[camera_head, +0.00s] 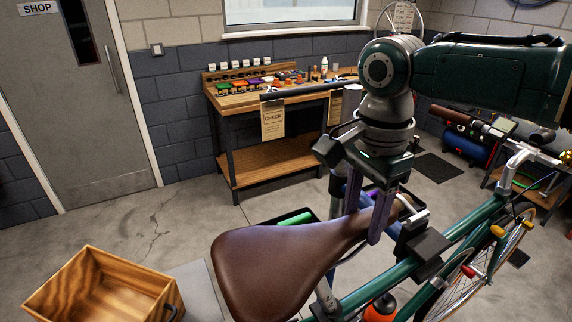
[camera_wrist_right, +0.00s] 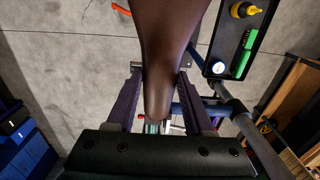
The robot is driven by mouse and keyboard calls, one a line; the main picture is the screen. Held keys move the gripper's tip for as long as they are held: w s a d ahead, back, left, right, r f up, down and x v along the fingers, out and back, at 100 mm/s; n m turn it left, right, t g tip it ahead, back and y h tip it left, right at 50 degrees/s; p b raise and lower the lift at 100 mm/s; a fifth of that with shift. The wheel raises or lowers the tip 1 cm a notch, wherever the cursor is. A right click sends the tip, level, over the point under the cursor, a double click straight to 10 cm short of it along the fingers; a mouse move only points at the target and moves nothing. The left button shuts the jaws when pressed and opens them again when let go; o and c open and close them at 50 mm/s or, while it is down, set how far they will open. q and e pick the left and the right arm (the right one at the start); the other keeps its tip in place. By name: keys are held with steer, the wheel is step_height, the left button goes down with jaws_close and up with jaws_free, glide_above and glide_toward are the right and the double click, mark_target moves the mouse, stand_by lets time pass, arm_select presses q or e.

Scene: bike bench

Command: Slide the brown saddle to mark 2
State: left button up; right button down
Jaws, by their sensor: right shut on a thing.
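The brown saddle (camera_head: 275,262) sits on the green bicycle (camera_head: 390,282), its broad rear toward the lower left and its narrow nose toward the right. My right gripper (camera_head: 364,222) comes down from above with its purple fingers on both sides of the nose, shut on it. In the right wrist view the saddle (camera_wrist_right: 172,45) runs between the two fingers of the gripper (camera_wrist_right: 160,78). The fingers and saddle hide most of the rails and seat post. I cannot make out mark 2 or any numbered marks. My left gripper is not in view.
A black clamp (camera_head: 425,252) holds the bicycle's top tube just right of the saddle. A wooden crate (camera_head: 105,290) stands at the lower left. A black tray (camera_head: 277,228) with a green tool lies behind the saddle. A workbench (camera_head: 275,98) stands by the wall, with bare floor before it.

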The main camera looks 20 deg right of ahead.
steer(key=f+b, duration=0.1)
steer(key=d+f, duration=0.1)
steer(key=f, duration=0.1)
steer(key=shift+b, duration=0.35)
steer(key=shift+c, duration=1.4)
jaws_free()
step_height(320, 180, up, 10)
steer(key=shift+r+b, duration=0.1)
steer(key=shift+b, duration=0.4)
